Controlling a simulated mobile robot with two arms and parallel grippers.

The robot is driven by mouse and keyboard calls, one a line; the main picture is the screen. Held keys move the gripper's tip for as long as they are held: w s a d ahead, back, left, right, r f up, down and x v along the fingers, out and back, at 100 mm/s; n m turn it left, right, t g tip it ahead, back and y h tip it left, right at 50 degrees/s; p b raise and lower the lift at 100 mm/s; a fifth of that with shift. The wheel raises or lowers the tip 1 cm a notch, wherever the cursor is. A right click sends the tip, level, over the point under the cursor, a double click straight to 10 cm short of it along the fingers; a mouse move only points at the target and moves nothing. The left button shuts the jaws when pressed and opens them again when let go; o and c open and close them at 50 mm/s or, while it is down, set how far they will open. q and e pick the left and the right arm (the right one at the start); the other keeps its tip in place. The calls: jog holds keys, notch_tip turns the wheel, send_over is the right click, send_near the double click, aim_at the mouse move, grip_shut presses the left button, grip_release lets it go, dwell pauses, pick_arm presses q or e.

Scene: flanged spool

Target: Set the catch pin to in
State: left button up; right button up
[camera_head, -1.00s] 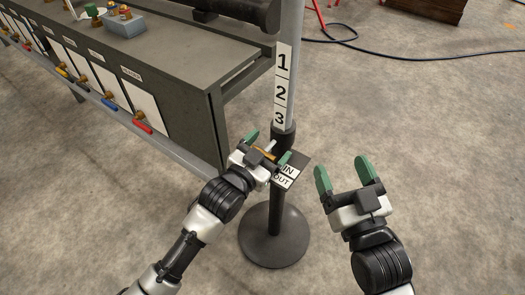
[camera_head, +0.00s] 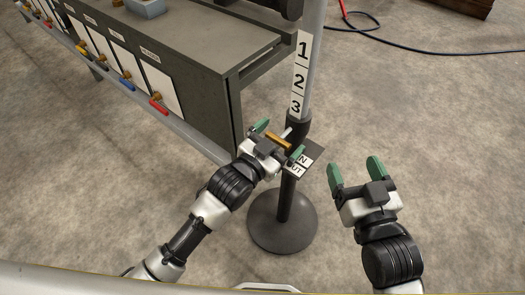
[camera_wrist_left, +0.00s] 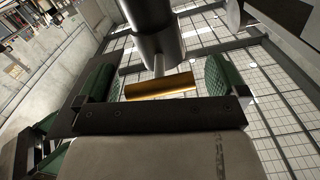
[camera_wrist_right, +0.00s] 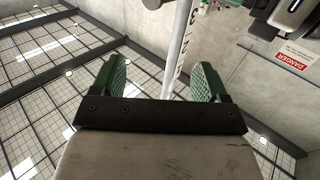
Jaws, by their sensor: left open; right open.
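The catch pin's brass crossbar (camera_head: 278,142) sits on a pale shaft that comes out of the black collar (camera_head: 298,127) on the post. My left gripper (camera_head: 279,139) is open with its green fingers on either side of the crossbar. In the left wrist view the crossbar (camera_wrist_left: 160,87) lies between the fingers, with a visible gap to the right finger. A plate with an IN/OUT label (camera_head: 303,161) is beside the collar, partly hidden by the left gripper. I cannot tell which setting the pin has. My right gripper (camera_head: 356,171) is open and empty, right of the post.
The post carries a 1-2-3 scale (camera_head: 300,75) and stands on a round black base (camera_head: 282,222). A grey bench (camera_head: 190,60) with a rail and coloured handles is at the left. A dark cable (camera_head: 430,48) lies on the floor behind. Floor at the right is clear.

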pick_arm(q)
jog(key=p+v, duration=0.1)
jog(key=v, duration=0.7)
jog(key=shift+s+a+p, duration=0.25)
jog(key=shift+s+p, duration=0.05)
jog(key=shift+p, duration=0.1)
pick_arm(e)
notch_tip(320, 180, down, 6)
jog(key=s+d+g+h, duration=0.1)
jog(key=s+g+h, duration=0.1)
jog(key=g, duration=0.3)
jog(key=shift+s+d+g, duration=0.3)
jog(key=shift+s+d, duration=0.05)
jog(key=shift+d, duration=0.05)
jog(key=shift+f, duration=0.1)
